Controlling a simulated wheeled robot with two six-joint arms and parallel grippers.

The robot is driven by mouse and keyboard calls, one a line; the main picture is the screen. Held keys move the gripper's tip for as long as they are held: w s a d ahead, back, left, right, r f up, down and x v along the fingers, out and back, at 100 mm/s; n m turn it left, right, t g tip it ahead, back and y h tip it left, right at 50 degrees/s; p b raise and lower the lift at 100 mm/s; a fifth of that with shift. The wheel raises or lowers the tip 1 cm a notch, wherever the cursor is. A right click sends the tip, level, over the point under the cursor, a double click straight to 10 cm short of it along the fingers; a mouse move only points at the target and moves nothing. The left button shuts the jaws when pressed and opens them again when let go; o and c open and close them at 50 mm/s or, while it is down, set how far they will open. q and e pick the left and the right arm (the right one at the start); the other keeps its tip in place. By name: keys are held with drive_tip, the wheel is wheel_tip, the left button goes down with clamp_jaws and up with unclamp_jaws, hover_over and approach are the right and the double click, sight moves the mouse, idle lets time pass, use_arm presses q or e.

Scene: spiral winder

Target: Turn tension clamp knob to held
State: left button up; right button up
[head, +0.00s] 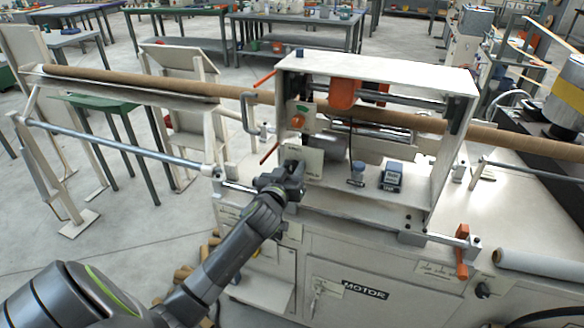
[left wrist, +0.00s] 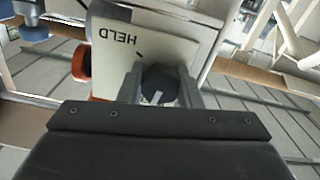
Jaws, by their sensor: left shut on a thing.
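The tension clamp knob (left wrist: 160,84) is dark and round with a pale pointer line, seen in the left wrist view. It sits on a white plate (left wrist: 165,35) with the word HELD printed on it, upside down in this view. A short dark tick mark is on the plate near the knob. My left gripper (head: 292,174) is at the front left of the winder's white frame; its two fingers (left wrist: 161,88) are shut on either side of the knob. In the head view the gripper hides the knob. My right gripper is not in view.
An orange knob (head: 298,120) on a small panel is just above my left gripper. A red-orange lever (head: 268,152) is close to its left. A long brown tube (head: 150,84) runs through the white frame (head: 440,150). A blue-grey device (head: 391,177) stands on the bed to the right.

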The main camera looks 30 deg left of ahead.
use_arm(q)
drive_tip(key=m, duration=0.2)
drive_tip(key=shift+m+p, duration=0.3)
drive_tip(key=shift+p, duration=0.05)
drive_tip(key=m+p, duration=0.1)
drive_tip(key=m, duration=0.3)
drive_tip(key=shift+m, duration=0.3)
drive_tip(key=m+p, duration=0.2)
drive_tip(key=m, duration=0.4)
drive_tip(key=shift+p, duration=0.4)
drive_tip(key=m+p, duration=0.1)
drive_tip(key=m, duration=0.3)
drive_tip(key=shift+m+p, duration=0.3)
drive_tip(key=shift+m, duration=0.1)
drive_tip(key=m+p, duration=0.1)
drive_tip(key=m, duration=0.3)
drive_tip(key=shift+s+a+m, duration=0.1)
drive_tip(key=shift+m, duration=0.2)
drive_tip(key=o, duration=1)
